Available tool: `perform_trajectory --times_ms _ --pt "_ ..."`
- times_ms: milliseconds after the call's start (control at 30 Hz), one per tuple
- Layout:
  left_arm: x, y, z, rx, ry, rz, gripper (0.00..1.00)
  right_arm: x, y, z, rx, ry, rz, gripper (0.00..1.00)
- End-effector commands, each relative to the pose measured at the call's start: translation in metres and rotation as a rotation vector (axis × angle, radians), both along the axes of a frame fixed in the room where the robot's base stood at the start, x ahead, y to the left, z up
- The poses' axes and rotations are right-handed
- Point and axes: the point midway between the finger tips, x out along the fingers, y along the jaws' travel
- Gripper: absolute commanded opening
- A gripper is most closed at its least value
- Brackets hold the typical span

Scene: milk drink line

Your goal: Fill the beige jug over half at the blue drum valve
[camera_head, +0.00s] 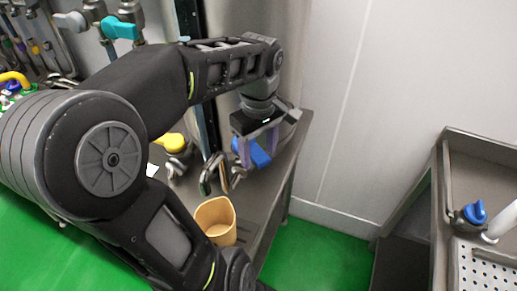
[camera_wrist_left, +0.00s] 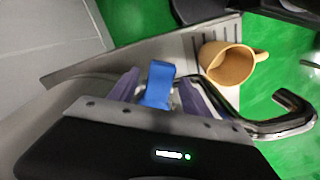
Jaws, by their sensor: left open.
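The beige jug (camera_head: 215,222) stands upright, open at the top, on the metal bench (camera_head: 262,203) below the valves. In the left wrist view the jug (camera_wrist_left: 228,66) shows its handle on the right; any liquid level inside is unclear. The blue drum valve handle (camera_head: 257,154) is at the bench's back right. My left gripper (camera_head: 256,147) is open over it. In the left wrist view the blue handle (camera_wrist_left: 158,85) lies between the two purple-grey fingers; contact cannot be told. The drum is not clearly visible. My right gripper is not in view.
Curved steel spouts (camera_head: 210,176) hang near the jug; one (camera_wrist_left: 287,113) shows in the left wrist view. A yellow valve handle (camera_head: 168,142) is to the left. Another blue-handled valve (camera_head: 475,212) is on the steel stand at right. Green floor (camera_head: 318,257) lies between.

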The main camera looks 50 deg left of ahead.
Motion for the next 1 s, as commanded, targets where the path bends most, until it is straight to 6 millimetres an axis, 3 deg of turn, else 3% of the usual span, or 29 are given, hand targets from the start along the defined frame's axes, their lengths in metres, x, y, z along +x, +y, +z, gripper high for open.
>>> perform_trajectory --times_ms 167,433,533,1000 --pt "0.001 0.000 0.010 0.002 -0.002 0.000 0.56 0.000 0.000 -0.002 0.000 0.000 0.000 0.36" --pt "0.001 0.000 0.053 0.002 -0.004 0.000 0.56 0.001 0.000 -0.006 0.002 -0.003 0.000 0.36" --pt "0.001 0.000 0.071 0.000 -0.002 0.001 0.56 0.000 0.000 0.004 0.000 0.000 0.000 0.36" --pt "0.000 0.000 0.078 0.000 -0.001 0.000 0.56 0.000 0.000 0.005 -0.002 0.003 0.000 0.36"
